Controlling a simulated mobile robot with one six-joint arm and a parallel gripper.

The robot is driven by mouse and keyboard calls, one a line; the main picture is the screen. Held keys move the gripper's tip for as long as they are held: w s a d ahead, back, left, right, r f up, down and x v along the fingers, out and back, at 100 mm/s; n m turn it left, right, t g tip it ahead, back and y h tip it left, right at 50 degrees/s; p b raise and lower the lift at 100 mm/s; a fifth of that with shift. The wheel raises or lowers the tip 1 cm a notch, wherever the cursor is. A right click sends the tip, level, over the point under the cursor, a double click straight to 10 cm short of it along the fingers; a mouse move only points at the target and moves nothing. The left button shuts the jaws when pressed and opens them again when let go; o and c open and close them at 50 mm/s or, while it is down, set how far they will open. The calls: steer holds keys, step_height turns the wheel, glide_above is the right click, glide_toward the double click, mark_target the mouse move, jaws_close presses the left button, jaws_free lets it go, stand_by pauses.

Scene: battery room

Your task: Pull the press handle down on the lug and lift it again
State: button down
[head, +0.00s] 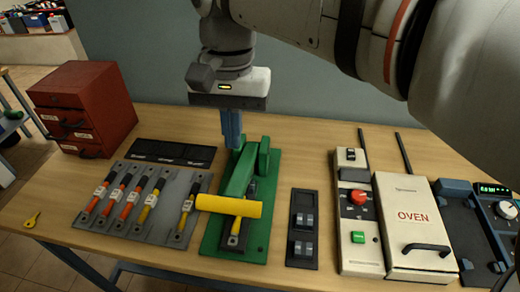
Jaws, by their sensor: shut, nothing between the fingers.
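The green press (240,176) stands on a green base plate near the middle of the bench. Its yellow handle (229,206) lies crosswise at the front of the green lever. A cable end with yellow on it (235,232) shows below the handle; the lug itself is hidden by the handle and lever. My gripper (232,140) points down above the rear part of the press, its blue fingers shut and empty. The fingertips overlap the top of the green lever in the picture; I cannot tell if they touch it. The yellow handle is apart from the fingers.
A grey board (140,208) with several cables lies left of the press. A red drawer cabinet (82,107) is at the back left. A black switch panel (302,229), a white control box (358,220) and an oven (412,226) stand right. A yellow lug (33,220) lies front left.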

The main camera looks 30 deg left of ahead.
mark_target(236, 202)
steer(key=f, duration=0.4)
steer(key=s+f, duration=0.1)
steer(key=f, duration=0.8)
steer(key=shift+s+d+f, duration=0.15)
steer(key=shift+s+d, duration=0.1)
steer(key=shift+d, duration=0.05)
